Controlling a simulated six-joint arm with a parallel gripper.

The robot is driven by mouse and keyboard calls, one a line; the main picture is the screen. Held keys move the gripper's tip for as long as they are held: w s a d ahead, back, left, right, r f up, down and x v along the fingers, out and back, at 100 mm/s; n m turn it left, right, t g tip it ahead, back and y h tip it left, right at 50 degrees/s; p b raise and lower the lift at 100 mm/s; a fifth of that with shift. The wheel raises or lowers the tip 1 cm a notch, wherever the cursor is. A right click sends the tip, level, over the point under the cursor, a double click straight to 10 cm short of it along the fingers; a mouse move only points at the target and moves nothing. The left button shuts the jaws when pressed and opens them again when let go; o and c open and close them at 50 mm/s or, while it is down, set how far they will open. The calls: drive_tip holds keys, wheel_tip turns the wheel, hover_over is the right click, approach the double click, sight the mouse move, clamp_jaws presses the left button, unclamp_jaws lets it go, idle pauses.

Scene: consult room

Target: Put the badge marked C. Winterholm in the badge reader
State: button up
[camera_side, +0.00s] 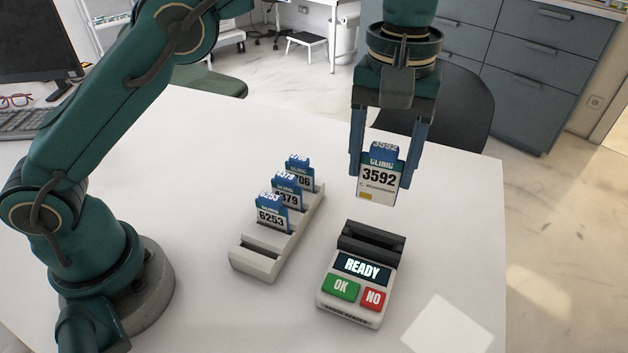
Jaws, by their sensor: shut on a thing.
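My gripper (390,165) is shut on a white and blue badge (379,182), held upright above the table. The badge reads 3592, with small print below that looks like C. Winterholm. The badge reader (352,285) stands on the table below the held badge. It has a dark slot block (371,242) at its back, a screen reading READY, a green OK key and a red NO key. The badge is above and behind the slot, apart from it.
A pale badge rack (255,262) stands left of the reader. It holds several badges, the front one (271,216) reading 6253. The rack's front slot is empty. A keyboard (25,122) and glasses lie at the far left.

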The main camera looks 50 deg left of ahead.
sight(381, 201)
drive_tip(key=shift+s+d+f+m, duration=0.3)
drive_tip(key=shift+s+d+f, duration=0.25)
drive_tip(key=shift+d+f, duration=0.15)
drive_tip(key=shift+f, duration=1.75)
drive_tip(key=shift+f, duration=2.2)
idle(0.8)
drive_tip(key=o, duration=1.4)
drive_tip(key=shift+r, duration=3.5)
